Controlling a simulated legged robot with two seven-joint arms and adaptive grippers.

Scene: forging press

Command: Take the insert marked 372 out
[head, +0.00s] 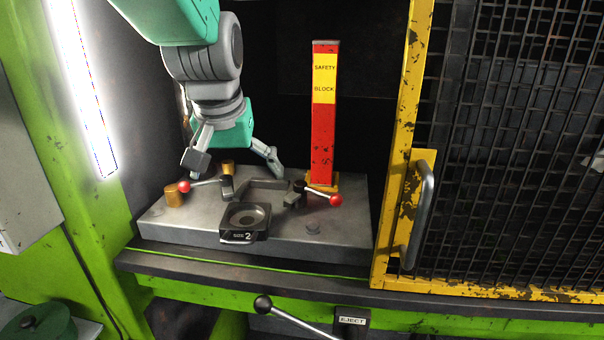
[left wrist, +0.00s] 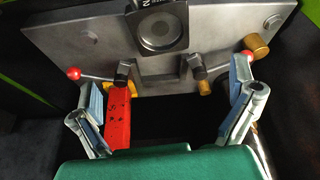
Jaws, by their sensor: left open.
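The insert (head: 246,219) is a dark block with a round recess, at the front of the grey die plate (head: 185,221). In the left wrist view the insert (left wrist: 161,30) is at the top centre, upside down. My right gripper is out of view.
A red and yellow safety block (head: 323,120) stands upright at the back right of the plate. Brass posts (head: 174,196) stand at the left. A yellow-framed mesh guard (head: 405,120) borders the right side. An eject lever (head: 263,304) is below the front ledge.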

